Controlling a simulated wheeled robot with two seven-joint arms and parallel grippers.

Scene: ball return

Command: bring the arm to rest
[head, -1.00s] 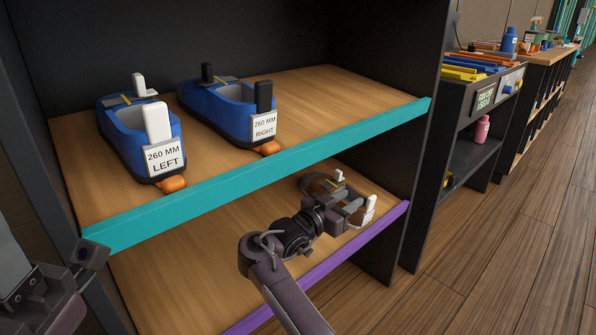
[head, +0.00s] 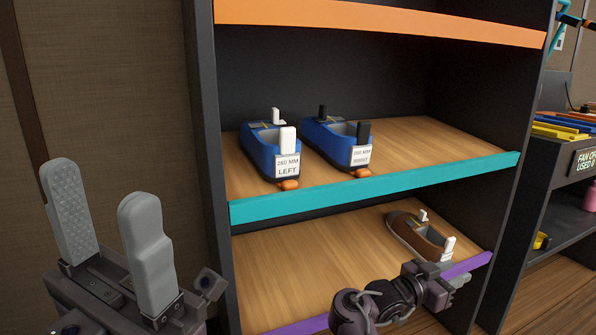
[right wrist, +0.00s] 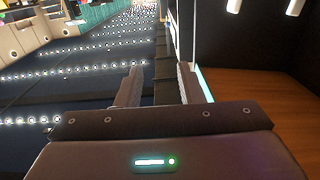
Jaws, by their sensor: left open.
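My left gripper (head: 99,185) is in the lower left of the head view, its two grey fingers pointing up, open and empty. My right gripper (head: 440,284) is low in the head view, at the purple front edge of the lower shelf, just in front of a brown shoe-like item (head: 418,238) with white tabs. Its fingers are hard to make out there. In the right wrist view the right gripper's fingers (right wrist: 158,80) stand apart with nothing between them. The brown item rests on the lower shelf.
Two blue shoe-like items, labelled 260 MM LEFT (head: 262,146) and 260 MM RIGHT (head: 330,140), stand on the teal-edged shelf (head: 390,180). The dark side panel (head: 205,140) stands right of my left gripper. The lower shelf's left part (head: 290,275) is clear.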

